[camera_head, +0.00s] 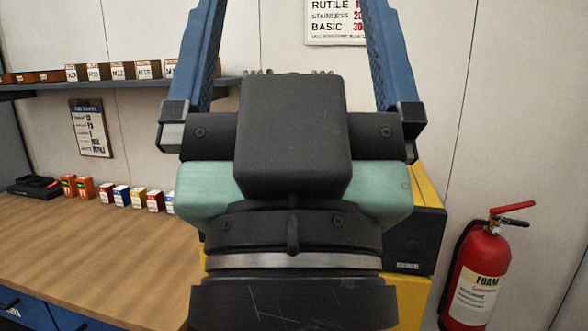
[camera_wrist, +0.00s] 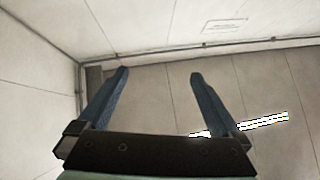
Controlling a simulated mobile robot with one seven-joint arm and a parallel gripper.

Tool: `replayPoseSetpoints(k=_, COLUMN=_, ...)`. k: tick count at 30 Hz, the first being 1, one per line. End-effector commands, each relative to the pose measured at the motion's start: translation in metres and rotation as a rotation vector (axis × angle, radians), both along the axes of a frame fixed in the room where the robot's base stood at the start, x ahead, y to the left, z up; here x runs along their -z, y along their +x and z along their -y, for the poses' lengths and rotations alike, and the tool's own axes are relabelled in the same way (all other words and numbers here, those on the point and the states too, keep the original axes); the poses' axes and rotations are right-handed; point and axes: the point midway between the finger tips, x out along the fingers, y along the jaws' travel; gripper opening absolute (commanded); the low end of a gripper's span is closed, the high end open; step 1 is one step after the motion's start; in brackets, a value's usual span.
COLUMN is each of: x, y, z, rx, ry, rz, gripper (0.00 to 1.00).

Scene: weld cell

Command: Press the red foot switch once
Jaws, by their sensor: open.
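No red foot switch shows in either view. My gripper (camera_wrist: 158,74) is open and empty in the wrist view, its two blue fingers wide apart. In the head view my gripper stands large in the middle, close to the camera, with its fingers rising to the top edge on either side. It hides much of the middle of the scene there. The floor is not visible in the head view.
A wooden workbench (camera_head: 85,240) with small boxes (camera_head: 138,197) is at left, under a shelf (camera_head: 35,93). A red fire extinguisher (camera_head: 478,270) stands at right. A yellow-and-black unit (camera_head: 425,200) is partly hidden behind my gripper. The wrist view shows pale panels and a bright strip (camera_wrist: 262,122).

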Motion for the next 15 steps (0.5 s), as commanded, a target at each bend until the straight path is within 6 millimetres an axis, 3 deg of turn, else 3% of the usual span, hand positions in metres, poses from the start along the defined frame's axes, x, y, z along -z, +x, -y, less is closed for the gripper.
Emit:
replayPoseSetpoints(k=1, x=-0.032, y=0.0, z=0.0, rx=0.0, ry=0.0, rz=0.0, gripper=1.0)
replayPoseSetpoints(k=6, x=-0.071, y=0.0, z=0.0, rx=0.0, ry=0.0, rz=0.0, gripper=1.0)
replayPoseSetpoints(k=10, x=-0.087, y=0.0, z=0.0, rx=-0.001, ry=-0.001, rz=-0.001, gripper=1.0)
replayPoseSetpoints(k=15, x=-0.09, y=0.0, z=0.0, rx=-0.001, ry=-0.001, rz=0.0, gripper=1.0)
